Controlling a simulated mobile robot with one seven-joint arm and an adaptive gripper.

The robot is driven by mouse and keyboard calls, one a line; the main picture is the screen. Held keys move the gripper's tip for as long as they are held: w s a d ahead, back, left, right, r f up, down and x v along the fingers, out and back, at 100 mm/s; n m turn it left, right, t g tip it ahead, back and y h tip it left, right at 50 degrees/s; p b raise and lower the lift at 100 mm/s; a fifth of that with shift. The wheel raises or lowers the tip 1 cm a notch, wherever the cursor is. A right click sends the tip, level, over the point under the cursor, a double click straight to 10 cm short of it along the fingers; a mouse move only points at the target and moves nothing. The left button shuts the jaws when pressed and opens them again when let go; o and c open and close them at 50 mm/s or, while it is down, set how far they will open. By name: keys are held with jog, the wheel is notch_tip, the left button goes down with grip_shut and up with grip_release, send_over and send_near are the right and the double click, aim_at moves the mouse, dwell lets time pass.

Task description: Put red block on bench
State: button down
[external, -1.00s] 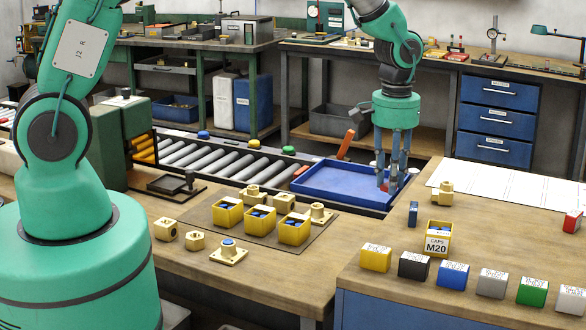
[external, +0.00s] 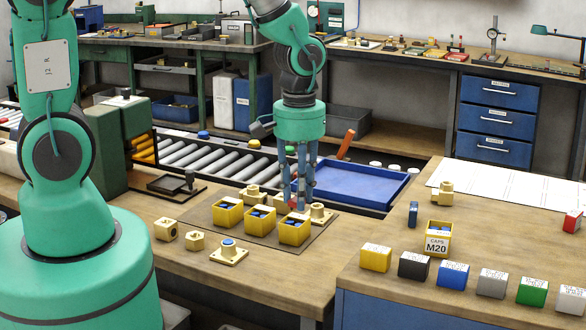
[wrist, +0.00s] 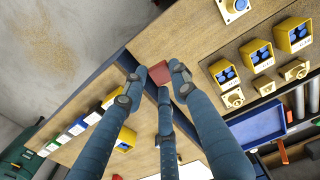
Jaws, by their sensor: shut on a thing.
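My gripper (external: 294,205) hangs fingers down in front of the far edge of the near bench (external: 285,285), beside the yellow bins on the mat. Its fingers are shut on a red block (wrist: 160,73), which shows between the fingertips in the wrist view. In the external view the block is mostly hidden by the fingers, with only a bit of red showing. I cannot tell its exact height above the bench.
Yellow bins (external: 228,214) with blue caps and several brass fittings (external: 321,214) crowd the mat near my gripper. A blue tray (external: 350,188) lies to the right. Coloured labelled blocks line the right bench. The wood left and front of the mat has free room.

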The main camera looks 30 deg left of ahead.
jog(key=s+a+f+b, duration=0.1)
jog(key=s+a+f, duration=0.1)
jog(key=s+a, duration=0.4)
notch_tip(320, 180, down, 12)
jog(key=shift+d+f+n, duration=0.2)
jog(key=shift+d+n, duration=0.05)
jog(key=shift+n, duration=0.15)
dwell(0.4)
dwell(0.3)
jog(key=b, duration=0.1)
send_over(325, 273)
jog(key=shift+f, duration=0.75)
jog(key=shift+f+b, duration=0.45)
jog(key=shift+f, duration=1.3)
jog(key=shift+f, duration=0.2)
